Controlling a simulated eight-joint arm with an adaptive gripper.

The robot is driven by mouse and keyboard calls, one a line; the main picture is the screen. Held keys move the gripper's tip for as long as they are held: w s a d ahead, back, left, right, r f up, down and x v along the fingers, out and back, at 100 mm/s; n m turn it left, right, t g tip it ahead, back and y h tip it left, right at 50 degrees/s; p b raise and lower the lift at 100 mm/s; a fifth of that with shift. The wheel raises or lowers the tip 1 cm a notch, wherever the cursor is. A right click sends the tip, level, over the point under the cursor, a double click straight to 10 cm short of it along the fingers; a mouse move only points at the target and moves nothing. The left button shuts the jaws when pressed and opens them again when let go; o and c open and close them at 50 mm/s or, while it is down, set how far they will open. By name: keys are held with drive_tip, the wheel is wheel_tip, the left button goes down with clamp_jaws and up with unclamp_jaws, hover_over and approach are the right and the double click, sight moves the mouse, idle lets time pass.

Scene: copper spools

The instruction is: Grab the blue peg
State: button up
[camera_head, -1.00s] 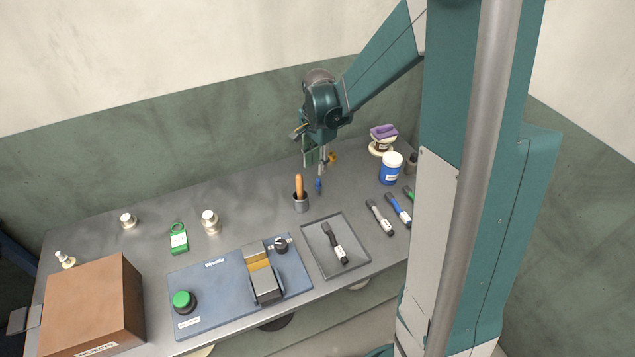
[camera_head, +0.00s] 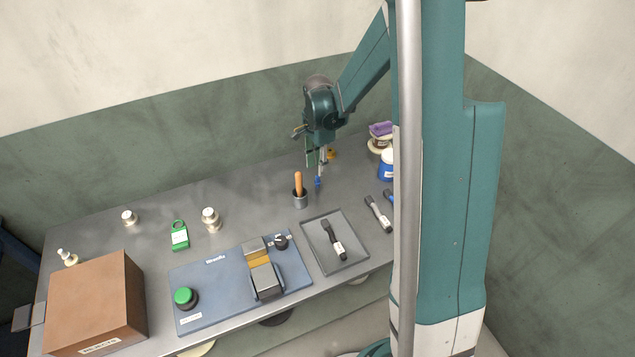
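A small blue thing (camera_head: 318,182), which looks like the blue peg, shows at the low end of my gripper, just right of a dark cup (camera_head: 300,200). My gripper (camera_head: 321,166) points down over the back part of the grey table. Its fingers are too small to tell whether they are apart or closed, or whether they touch the blue thing. Another blue piece with a dark end (camera_head: 388,197) lies at the right, partly hidden behind my column.
The cup with an orange handle in it stands close left of my gripper. A grey tray (camera_head: 312,258) with a dark-handled piece is in front. A grey piece (camera_head: 378,214) and a blue-and-white jar (camera_head: 386,170) are at the right. The back left of the table (camera_head: 255,180) is mostly clear.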

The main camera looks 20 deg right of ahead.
sight(317, 176)
drive_tip(key=shift+f, duration=1.15)
drive_tip(key=shift+w+a+f+b, duration=0.1)
drive_tip(key=shift+f+b, duration=0.7)
drive_tip(key=shift+f, duration=1.8)
drive_tip(key=c, duration=0.6)
